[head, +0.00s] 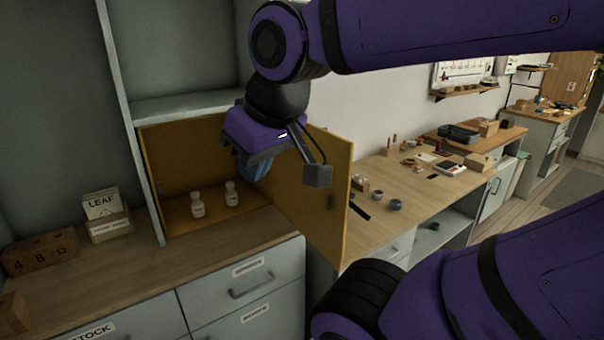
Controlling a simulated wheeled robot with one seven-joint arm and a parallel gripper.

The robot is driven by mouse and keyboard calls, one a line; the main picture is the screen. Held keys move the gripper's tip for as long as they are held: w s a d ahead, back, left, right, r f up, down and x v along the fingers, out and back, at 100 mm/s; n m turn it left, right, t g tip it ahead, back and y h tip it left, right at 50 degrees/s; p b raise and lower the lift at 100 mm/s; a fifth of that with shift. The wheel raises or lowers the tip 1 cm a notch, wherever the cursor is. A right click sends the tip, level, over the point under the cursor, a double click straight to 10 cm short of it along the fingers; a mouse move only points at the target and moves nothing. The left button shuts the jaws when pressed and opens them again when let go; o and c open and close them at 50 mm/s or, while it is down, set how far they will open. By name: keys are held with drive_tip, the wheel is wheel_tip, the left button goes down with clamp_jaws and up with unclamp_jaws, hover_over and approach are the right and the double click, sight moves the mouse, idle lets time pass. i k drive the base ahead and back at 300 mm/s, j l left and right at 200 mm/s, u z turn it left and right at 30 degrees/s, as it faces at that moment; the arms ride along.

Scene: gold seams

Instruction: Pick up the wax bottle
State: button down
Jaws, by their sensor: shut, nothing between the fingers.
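Two small white bottles with labels stand upright inside an open yellow-brown cabinet (174,158), the left bottle (198,207) and the right bottle (231,195). Their labels are too small to read, so I cannot tell which one is the wax bottle. My gripper (252,168) hangs in front of the cabinet opening, above and a little right of the right bottle in the picture. It is shut and empty, apart from both bottles. Its fingers are partly hidden by its own housing.
The cabinet's door (312,190) stands open on the right, close to my gripper. A wooden counter (150,270) runs in front of the cabinet. A card box marked LEAF (108,226) and a numbered wooden box (40,252) stand left. A cluttered workbench (425,200) lies beyond the door.

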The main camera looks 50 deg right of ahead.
sight(198, 206)
drive_tip(key=k+l, duration=0.1)
drive_tip(key=l, duration=0.3)
drive_tip(key=k+l+u, duration=0.1)
drive_tip(key=l, duration=0.3)
drive_tip(key=k+l+u, duration=0.1)
drive_tip(key=l, duration=0.3)
drive_tip(key=k+l, duration=0.1)
drive_tip(key=l, duration=0.3)
drive_tip(key=k+l+u, duration=0.1)
drive_tip(key=l, duration=0.3)
drive_tip(key=k+l, duration=0.15)
drive_tip(key=l, duration=0.25)
drive_tip(key=k+l+u, duration=0.15)
drive_tip(key=l, duration=0.2)
drive_tip(key=i+j+z, duration=0.15)
drive_tip(key=j, duration=0.35)
drive_tip(key=i+j+z, duration=0.2)
drive_tip(key=j, duration=0.35)
drive_tip(key=j+z, duration=0.15)
drive_tip(key=j, duration=0.35)
